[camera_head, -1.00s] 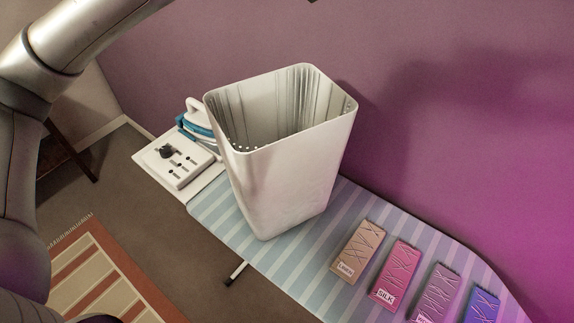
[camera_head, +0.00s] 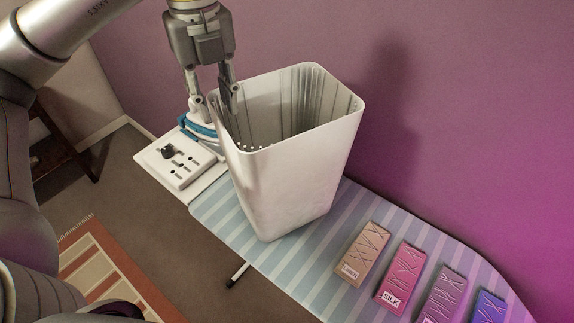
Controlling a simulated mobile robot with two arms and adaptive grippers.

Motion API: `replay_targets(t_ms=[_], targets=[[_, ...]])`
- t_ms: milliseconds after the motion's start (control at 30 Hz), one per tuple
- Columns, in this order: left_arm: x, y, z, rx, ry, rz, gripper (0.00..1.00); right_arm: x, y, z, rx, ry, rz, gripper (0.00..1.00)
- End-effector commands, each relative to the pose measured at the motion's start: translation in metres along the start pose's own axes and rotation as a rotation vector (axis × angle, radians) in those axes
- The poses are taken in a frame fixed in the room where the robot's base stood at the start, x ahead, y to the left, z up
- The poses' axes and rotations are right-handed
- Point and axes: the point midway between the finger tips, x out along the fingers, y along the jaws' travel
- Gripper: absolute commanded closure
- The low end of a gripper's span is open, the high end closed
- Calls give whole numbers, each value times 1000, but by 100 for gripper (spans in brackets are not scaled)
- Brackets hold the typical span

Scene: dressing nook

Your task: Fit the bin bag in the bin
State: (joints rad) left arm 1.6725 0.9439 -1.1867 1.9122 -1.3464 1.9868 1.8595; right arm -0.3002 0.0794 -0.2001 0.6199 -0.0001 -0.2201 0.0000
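The white bin (camera_head: 290,190) stands upright on the striped ironing board, its open top facing up. Grey, vertically pleated material (camera_head: 318,98) lines the inside of its far walls and looks like the bin bag. A row of small white dots shows low along the near-left inside. My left gripper (camera_head: 213,108) points down at the bin's left rim, one finger outside the wall and one over the opening. Its fingers are apart; whether they touch the wall is unclear. My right gripper is out of view.
The ironing board (camera_head: 225,215) carries several labelled fabric bundles, including a tan one (camera_head: 363,252) and a pink one (camera_head: 399,277), right of the bin. A white panel with knobs (camera_head: 180,160) and a blue-and-white iron (camera_head: 198,127) are at left. A purple wall stands close behind.

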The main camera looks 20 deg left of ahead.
Motion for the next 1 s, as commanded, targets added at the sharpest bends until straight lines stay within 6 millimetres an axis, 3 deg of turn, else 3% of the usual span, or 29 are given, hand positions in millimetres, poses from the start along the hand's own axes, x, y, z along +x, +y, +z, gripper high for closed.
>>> replay_targets(t_ms=[300,533,700,1000], targets=[[45,0,-1,3,3,3,71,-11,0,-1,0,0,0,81],[60,0,-4,5,4,4,71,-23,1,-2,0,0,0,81],[84,-2,-7,4,5,4,71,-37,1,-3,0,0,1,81],[104,-2,-6,3,4,0,71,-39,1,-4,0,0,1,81]])
